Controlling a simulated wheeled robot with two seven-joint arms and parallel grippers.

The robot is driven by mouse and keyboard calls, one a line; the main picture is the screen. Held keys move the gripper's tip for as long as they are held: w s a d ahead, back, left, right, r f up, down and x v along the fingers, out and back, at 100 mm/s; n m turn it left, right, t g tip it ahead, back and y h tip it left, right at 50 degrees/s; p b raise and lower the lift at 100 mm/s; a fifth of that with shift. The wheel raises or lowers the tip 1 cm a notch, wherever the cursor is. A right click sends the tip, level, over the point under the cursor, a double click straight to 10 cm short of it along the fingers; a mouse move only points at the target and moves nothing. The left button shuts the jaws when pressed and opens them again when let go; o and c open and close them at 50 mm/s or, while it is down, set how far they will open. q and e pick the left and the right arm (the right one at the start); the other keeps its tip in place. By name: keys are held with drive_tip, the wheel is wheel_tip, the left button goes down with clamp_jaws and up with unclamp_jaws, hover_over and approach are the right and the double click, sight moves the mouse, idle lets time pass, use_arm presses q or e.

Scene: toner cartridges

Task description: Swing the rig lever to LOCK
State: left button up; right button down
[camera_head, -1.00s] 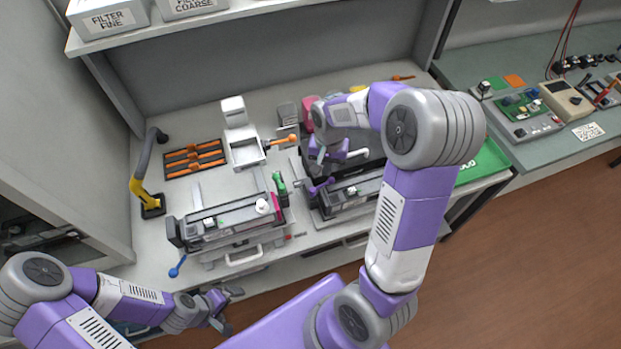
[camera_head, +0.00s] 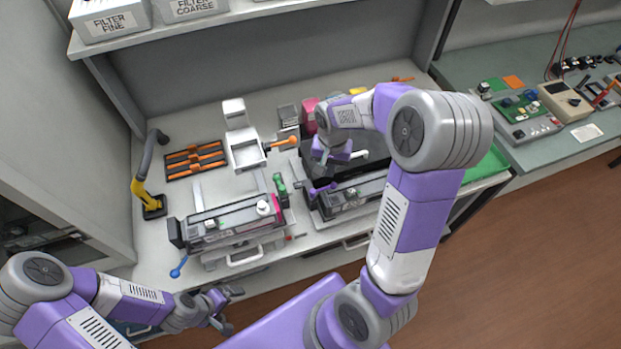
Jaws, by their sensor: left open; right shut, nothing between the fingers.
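Two long cartridge rigs stand side by side on the bench, a left rig (camera_head: 232,222) and a right rig (camera_head: 352,197). A purple-knobbed lever (camera_head: 322,189) sits at the left end of the right rig. A blue-knobbed lever (camera_head: 179,267) hangs at the front left of the left rig. No LOCK marking is readable. My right gripper (camera_head: 325,160) is shut and empty, above the back of the right rig and just behind the purple lever; I cannot tell whether they touch. My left gripper (camera_head: 232,306) is open and empty, in front of the bench.
A white device with an orange-knobbed lever (camera_head: 283,143) stands behind the left rig. A dark rack with orange bars (camera_head: 195,160) and a yellow-grey hose arm (camera_head: 146,185) are at the left. A green tray (camera_head: 487,166) lies at the right. A shelf with filter boxes (camera_head: 107,19) overhangs the back.

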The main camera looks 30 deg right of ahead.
wheel_tip(320, 180, up, 6)
drive_tip(key=p, duration=0.4)
drive_tip(key=shift+p, duration=0.3)
idle(0.3)
